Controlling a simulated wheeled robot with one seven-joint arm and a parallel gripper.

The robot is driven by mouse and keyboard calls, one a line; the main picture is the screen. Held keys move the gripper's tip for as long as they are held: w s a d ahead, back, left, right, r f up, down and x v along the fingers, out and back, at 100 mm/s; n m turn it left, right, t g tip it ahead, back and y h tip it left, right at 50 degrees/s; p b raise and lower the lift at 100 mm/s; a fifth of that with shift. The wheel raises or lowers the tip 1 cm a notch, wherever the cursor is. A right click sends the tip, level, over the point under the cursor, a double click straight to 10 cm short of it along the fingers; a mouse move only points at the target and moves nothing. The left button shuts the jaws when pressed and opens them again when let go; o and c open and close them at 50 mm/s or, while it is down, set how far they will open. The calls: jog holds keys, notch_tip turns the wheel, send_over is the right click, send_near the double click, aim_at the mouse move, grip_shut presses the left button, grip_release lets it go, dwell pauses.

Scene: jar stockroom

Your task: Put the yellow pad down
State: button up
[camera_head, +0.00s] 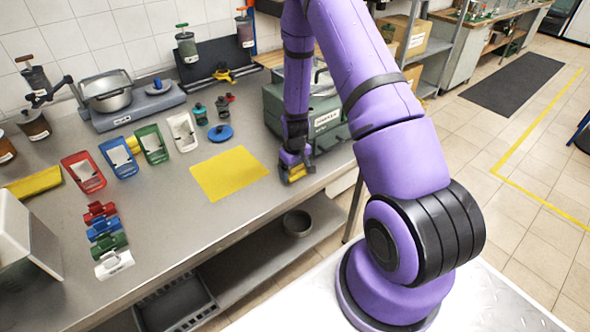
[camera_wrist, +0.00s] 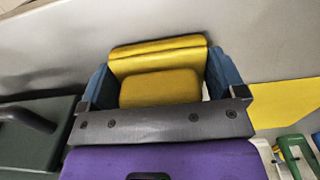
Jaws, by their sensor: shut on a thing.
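The yellow pad (camera_wrist: 160,87) is between the two blue fingers of my gripper (camera_wrist: 160,78) in the wrist view. My gripper (camera_head: 295,170) is shut on it. In the head view only a small part of the pad (camera_head: 297,173) shows below the gripper. The gripper is low over the counter's front part, just right of a flat yellow sheet (camera_head: 228,174). The sheet also shows at the right of the wrist view (camera_wrist: 285,103). I cannot tell whether the pad touches the counter.
A green case (camera_head: 328,115) stands close behind the gripper. Red, blue, green and white holders (camera_head: 83,172) stand in a row to the left. A blue disc (camera_head: 220,132) and small jars lie behind the sheet. Bare counter (camera_head: 190,215) lies in front of the sheet.

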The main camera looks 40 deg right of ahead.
jog(key=o, duration=0.8)
jog(key=shift+f, duration=0.1)
jog(key=shift+o, duration=0.2)
notch_tip(320, 180, up, 12)
jog(key=shift+r, duration=0.1)
jog(key=s+a+r+t, duration=0.1)
jog(key=s+a+r, duration=0.1)
jog(key=r, duration=0.6)
jog(key=s+a+r+t, duration=0.1)
jog(key=s+a+r, duration=0.15)
jog(key=r, duration=0.55)
jog(key=s+a+r, duration=0.2)
jog(key=a+r, duration=0.1)
jog(key=r, duration=0.4)
jog(key=s+a+r+t, duration=0.1)
jog(key=s+a+r, duration=0.1)
jog(key=s+r, duration=0.5)
jog(key=s+a+r+t, duration=0.2)
jog(key=s+r, duration=0.4)
jog(key=s, duration=0.7)
jog(key=shift+a+r, duration=0.4)
jog(key=shift+a, duration=0.4)
